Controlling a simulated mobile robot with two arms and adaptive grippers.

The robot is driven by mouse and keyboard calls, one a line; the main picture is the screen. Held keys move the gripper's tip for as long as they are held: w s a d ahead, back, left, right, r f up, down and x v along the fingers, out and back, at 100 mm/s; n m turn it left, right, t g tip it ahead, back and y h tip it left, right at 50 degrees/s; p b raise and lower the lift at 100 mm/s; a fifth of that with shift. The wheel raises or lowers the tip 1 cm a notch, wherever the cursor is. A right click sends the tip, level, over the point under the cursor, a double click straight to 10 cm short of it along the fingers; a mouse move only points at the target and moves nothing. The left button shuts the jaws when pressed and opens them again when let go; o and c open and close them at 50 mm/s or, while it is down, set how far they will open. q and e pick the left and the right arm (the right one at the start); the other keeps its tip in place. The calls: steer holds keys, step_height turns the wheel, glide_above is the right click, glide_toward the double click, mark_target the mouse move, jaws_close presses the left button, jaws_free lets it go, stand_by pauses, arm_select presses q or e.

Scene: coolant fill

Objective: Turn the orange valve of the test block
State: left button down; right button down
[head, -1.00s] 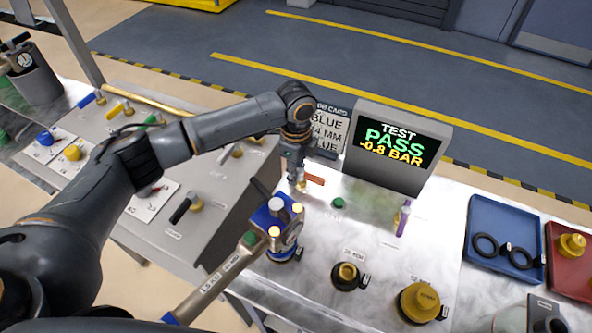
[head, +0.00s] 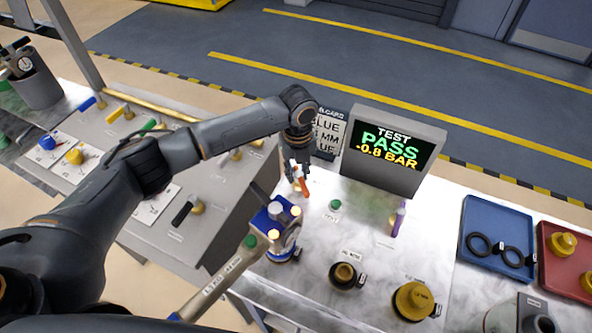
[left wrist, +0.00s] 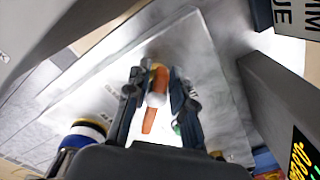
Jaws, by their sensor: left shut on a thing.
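The orange valve (head: 304,188) stands on the metal bench, left of the test screen. Its orange lever points toward the front of the bench, and a brass-coloured part shows beside it. My left gripper (head: 299,172) reaches down onto it from above and is shut on it. In the left wrist view the orange valve (left wrist: 149,120) lies between the two fingers of my left gripper (left wrist: 158,100), with a pale band across it. The exact finger contact is hard to make out. My right gripper is not in view.
The test screen (head: 391,148) reads PASS, -0.8 BAR, close right of my gripper. A card (head: 328,132) stands behind it. A green knob (head: 335,204) and a purple item (head: 399,218) are to the right.

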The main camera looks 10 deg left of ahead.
arm_select(q)
steer(key=m, duration=0.5)
steer(key=shift+d, duration=0.35)
steer(key=shift+d+m, duration=0.1)
steer(key=shift+m, duration=1.2)
steer(key=c, duration=1.2)
jaws_free()
steer(key=shift+o, duration=0.2)
